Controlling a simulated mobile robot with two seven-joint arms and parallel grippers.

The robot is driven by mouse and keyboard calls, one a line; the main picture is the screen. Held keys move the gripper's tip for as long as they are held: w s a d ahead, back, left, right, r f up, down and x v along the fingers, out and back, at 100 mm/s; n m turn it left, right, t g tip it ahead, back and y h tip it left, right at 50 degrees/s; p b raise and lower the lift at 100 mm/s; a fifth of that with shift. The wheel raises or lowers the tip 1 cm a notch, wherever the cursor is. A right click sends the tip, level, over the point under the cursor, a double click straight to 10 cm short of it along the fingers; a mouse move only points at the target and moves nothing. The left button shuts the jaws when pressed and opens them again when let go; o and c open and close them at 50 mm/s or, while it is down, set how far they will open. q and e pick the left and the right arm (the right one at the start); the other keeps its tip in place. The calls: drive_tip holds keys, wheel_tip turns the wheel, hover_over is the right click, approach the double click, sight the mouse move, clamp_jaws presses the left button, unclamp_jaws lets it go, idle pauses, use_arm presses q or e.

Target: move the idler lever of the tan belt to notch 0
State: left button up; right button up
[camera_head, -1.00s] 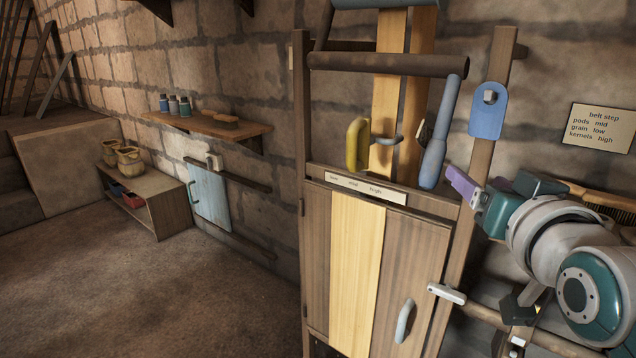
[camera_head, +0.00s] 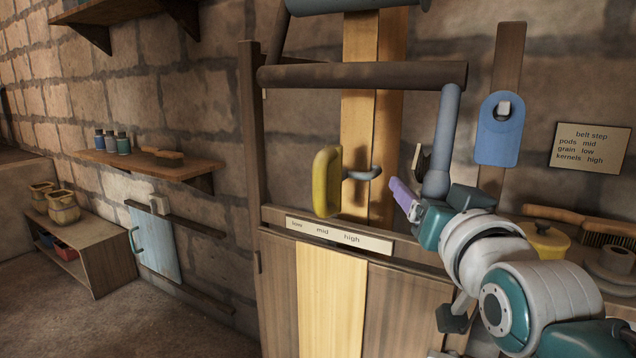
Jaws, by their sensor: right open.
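The tan belt (camera_head: 359,110) runs upright behind the wooden front, with a darker strip at its right. A blue lever (camera_head: 446,130) hangs from the right end of a dark round bar (camera_head: 360,76). Its thick lower end stands right of the belt, beyond the "high" end of the label strip (camera_head: 340,235), which reads low, mid, high. A yellow handle-like piece (camera_head: 327,182) stands in front of the belt's left edge, with a grey hook (camera_head: 364,173) beside it. My right gripper (camera_head: 403,198), with purple fingers, is open and empty, just left of the lever's lower end.
A blue tab (camera_head: 499,130) hangs on the right post. A belt step card (camera_head: 592,148) is on the wall. A brush (camera_head: 585,220) and a yellow-lidded pot (camera_head: 547,240) lie at the right. A wall shelf (camera_head: 165,168) and low bench (camera_head: 105,260) stand left.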

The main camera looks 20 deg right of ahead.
drive_tip(key=shift+s+a+f, duration=0.1)
clamp_jaws()
idle(0.5)
idle(0.9)
